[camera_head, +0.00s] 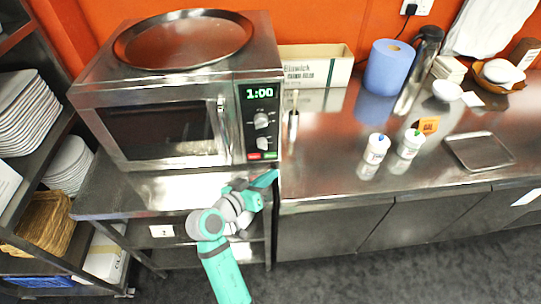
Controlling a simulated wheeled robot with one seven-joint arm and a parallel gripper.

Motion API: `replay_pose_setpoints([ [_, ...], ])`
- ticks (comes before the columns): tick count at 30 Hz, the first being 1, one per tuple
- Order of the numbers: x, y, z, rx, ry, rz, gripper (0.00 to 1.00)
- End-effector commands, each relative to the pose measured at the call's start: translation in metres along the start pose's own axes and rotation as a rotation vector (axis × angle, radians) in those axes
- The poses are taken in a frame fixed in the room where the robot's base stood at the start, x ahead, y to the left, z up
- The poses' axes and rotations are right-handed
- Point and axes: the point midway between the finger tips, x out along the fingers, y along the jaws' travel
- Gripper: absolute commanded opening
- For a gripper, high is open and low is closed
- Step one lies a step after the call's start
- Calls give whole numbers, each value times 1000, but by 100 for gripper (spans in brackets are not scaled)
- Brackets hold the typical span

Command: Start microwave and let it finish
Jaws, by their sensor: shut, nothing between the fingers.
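The steel microwave (160,132) stands on the left counter with its door shut. Its green display (260,93) reads 1:00. Two round knobs sit below the display, and at the panel's bottom are a red button (254,156) and a green button (270,155). A pale shape shows faintly through the dark door window and cannot be made out. My gripper (272,176) is shut and empty, in front of the counter edge and below the two buttons in the picture. I cannot tell how far it is from the panel.
A round tray (184,40) lies on top of the microwave. A carton (317,66), a blue paper roll (389,67) and two shakers (376,149) stand on the right counter. A shelf of plates (25,112) is at the left. The grey floor in front is clear.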

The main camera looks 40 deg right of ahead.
Motion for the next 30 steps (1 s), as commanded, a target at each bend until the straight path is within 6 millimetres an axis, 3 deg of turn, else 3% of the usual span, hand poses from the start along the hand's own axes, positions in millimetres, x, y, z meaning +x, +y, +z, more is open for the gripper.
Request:
replay_pose_setpoints([
  [12, 26, -19, -18, -1, -1, -1, 0],
  [30, 28, -20, -20, 0, 0, 0, 0],
])
